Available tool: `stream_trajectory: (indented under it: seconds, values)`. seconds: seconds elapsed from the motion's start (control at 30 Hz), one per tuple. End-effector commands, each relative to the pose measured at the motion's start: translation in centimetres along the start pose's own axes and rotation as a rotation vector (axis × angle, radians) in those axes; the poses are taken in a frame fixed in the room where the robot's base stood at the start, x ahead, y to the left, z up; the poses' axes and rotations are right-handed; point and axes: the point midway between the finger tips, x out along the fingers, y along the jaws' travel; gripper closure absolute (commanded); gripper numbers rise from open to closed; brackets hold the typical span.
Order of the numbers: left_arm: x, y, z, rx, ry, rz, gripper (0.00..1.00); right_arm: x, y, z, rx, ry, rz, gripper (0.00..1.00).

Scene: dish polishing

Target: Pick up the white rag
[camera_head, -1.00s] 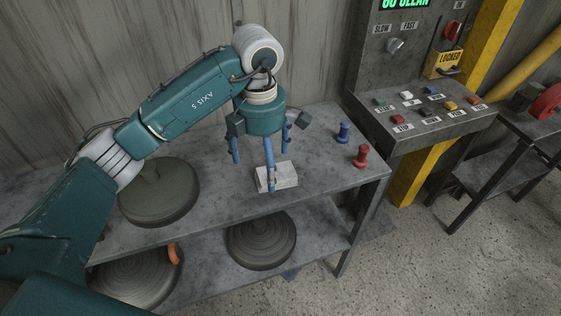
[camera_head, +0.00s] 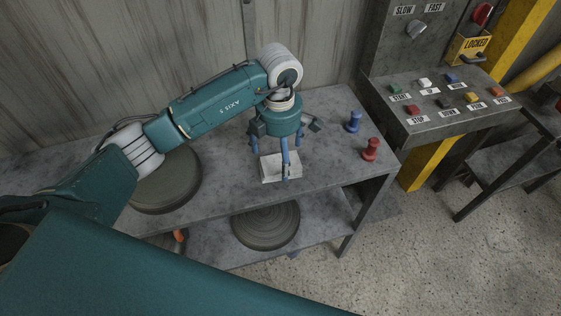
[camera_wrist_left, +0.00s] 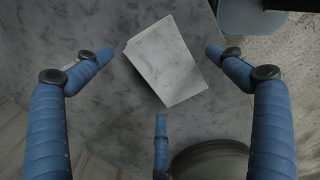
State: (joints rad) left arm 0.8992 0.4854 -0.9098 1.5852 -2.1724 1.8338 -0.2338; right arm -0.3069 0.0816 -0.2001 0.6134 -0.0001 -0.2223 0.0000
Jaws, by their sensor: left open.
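The white rag (camera_head: 272,168) is a folded, pale block lying flat on the top of the grey metal table (camera_head: 335,150). In the left wrist view the rag (camera_wrist_left: 165,62) lies tilted between the spread blue fingers. My left gripper (camera_head: 281,158) is directly above the rag, fingers pointing down. In the left wrist view my left gripper (camera_wrist_left: 160,85) is open and empty, its fingers around the rag and apart from it. In the head view one finger hides part of the rag. My right gripper is not in view; a large teal arm part crosses the bottom of the head view.
A dark round dish (camera_head: 165,185) lies on the table left of the rag. A ridged disc (camera_head: 266,226) is on the lower shelf. A blue peg (camera_head: 353,121) and red peg (camera_head: 370,150) stand at the right. A control panel (camera_head: 440,106) is beyond them.

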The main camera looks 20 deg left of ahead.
Motion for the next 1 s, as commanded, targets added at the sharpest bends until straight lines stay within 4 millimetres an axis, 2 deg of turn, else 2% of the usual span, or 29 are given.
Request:
stream_trajectory:
  seconds: [0.03, 0.17, 0.43, 0.7, 1.0]
  values:
    - [0.5, -0.1, 0.0, -0.002, 0.002, -0.004, 0.06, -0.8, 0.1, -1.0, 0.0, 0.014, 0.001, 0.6]
    - [1.9, 0.0, 0.0, -0.001, 0.0, -0.001, 0.06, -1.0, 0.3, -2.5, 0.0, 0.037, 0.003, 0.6]
    - [2.3, 0.0, 0.0, 0.0, 0.0, 0.001, 0.06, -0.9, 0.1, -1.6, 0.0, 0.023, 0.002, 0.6]
    - [2.3, 0.0, 0.0, 0.0, -0.001, 0.001, 0.59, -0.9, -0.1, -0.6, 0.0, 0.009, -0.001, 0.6]
    - [2.2, 0.1, 0.0, 0.0, -0.001, 0.001, 0.6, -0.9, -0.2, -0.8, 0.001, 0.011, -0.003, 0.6]
